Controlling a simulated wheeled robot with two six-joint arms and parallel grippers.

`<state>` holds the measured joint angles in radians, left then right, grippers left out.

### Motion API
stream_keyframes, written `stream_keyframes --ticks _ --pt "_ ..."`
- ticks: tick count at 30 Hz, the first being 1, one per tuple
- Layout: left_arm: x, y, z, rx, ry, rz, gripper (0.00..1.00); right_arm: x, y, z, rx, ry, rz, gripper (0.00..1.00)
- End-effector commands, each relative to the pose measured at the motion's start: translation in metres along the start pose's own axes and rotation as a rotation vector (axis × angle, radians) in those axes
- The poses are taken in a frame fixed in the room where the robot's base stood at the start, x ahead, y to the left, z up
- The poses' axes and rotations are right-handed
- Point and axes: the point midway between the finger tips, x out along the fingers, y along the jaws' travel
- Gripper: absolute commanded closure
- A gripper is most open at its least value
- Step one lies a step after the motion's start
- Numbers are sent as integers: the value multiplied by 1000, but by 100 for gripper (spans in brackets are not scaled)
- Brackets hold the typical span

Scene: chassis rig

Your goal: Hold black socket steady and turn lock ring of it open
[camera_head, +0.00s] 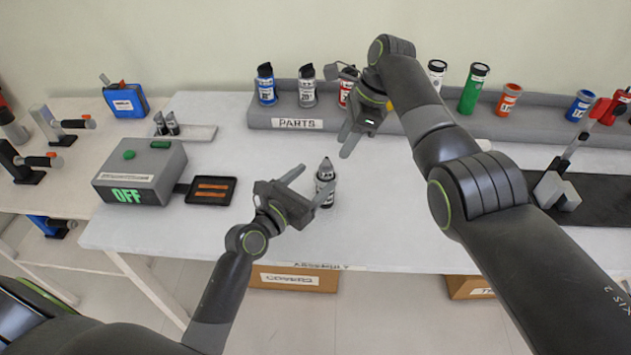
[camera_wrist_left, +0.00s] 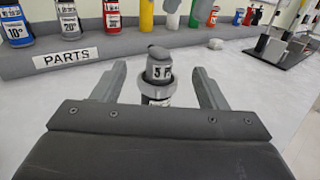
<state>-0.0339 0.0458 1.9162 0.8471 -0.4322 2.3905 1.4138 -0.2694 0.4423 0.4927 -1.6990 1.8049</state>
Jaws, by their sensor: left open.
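A dark grey socket (camera_head: 326,189) with a pointed top and a pale label stands upright on the table. In the left wrist view, gaps show between the socket and both fingers of the left gripper (camera_wrist_left: 160,85). My right gripper (camera_head: 345,112) is above the table, behind and above the socket; its fingers look spread, with nothing seen between them.
A long grey parts rack (camera_head: 290,114) with several coloured bottles runs along the back. A grey box (camera_head: 140,165) reading OFF and a black tray (camera_head: 211,198) with copper-coloured strips lie left. A black fixture (camera_head: 600,205) is on the right.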

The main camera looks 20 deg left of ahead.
Motion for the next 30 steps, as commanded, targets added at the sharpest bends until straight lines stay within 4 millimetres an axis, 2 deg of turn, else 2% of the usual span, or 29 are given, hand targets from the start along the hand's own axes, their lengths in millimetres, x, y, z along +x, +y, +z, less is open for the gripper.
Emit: stream_keyframes --ticks 27,30 --pt "0 0 -81 -3 3 2 33 0 0 0 0 0 0 64" --pt "25 0 -79 -1 -1 0 33 0 0 0 0 0 0 64"
